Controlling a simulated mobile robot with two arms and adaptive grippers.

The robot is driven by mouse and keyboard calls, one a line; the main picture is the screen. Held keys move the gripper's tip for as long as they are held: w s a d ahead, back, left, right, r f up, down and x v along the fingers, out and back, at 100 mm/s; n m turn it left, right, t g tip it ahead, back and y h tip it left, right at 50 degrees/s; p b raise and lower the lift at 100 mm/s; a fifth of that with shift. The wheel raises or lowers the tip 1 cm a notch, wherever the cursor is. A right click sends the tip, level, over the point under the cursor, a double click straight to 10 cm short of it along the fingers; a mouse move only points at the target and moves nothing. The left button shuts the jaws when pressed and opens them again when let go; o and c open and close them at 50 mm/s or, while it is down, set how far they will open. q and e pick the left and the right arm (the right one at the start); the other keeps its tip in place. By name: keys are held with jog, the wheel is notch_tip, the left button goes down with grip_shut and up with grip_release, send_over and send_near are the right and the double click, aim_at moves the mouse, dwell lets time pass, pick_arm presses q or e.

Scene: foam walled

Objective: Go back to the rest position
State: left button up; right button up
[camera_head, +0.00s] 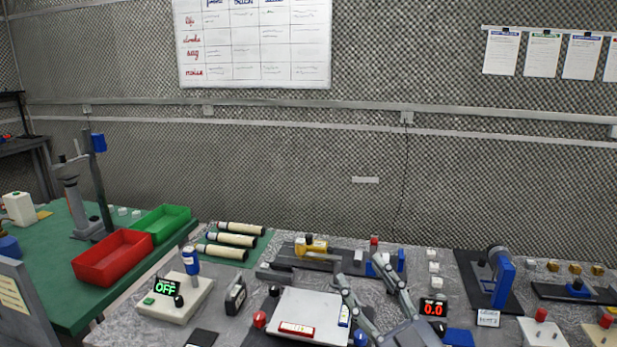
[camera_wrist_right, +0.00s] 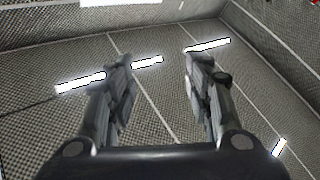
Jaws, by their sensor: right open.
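My right gripper (camera_head: 362,277) is in the lower middle of the head view, above the workbench (camera_head: 237,314). Its two fingers are spread apart with nothing between them. It partly covers the area to the right of a white plate device (camera_head: 309,308). In the right wrist view the open fingers (camera_wrist_right: 156,75) point at the foam-covered wall and ceiling area with bright lights. No object is between them there. My left gripper is not in view.
A red bin (camera_head: 112,258) and a green bin (camera_head: 160,223) stand on a green table at left. An OFF display box (camera_head: 175,298), a red 0.0 display (camera_head: 433,308) and a blue-grey device (camera_head: 501,275) crowd the bench. The air above is free.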

jog(key=s+d+f+m+g+h, duration=0.3)
jog(key=d+f+m+h, duration=0.25)
jog(key=f, duration=0.45)
jog(key=s+d+f+m+g+h, duration=0.35)
jog(key=d+f+h, duration=0.25)
jog(key=f, duration=0.4)
jog(key=s+f+g+y, duration=0.1)
jog(key=s+f+g, duration=0.5)
jog(key=s, duration=0.4)
jog(key=s+f+g, duration=0.4)
jog(key=s+f, duration=0.4)
jog(key=s, duration=0.3)
notch_tip(320, 180, down, 28)
jog(key=s+n+g, duration=0.1)
jog(key=s, duration=0.2)
jog(key=s+d+f+g, duration=0.1)
jog(key=s+d+f, duration=0.1)
jog(key=s+f, duration=1.2)
jog(key=shift+s+d, duration=0.15)
jog(key=shift+s, duration=0.7)
jog(key=shift+g, duration=0.25)
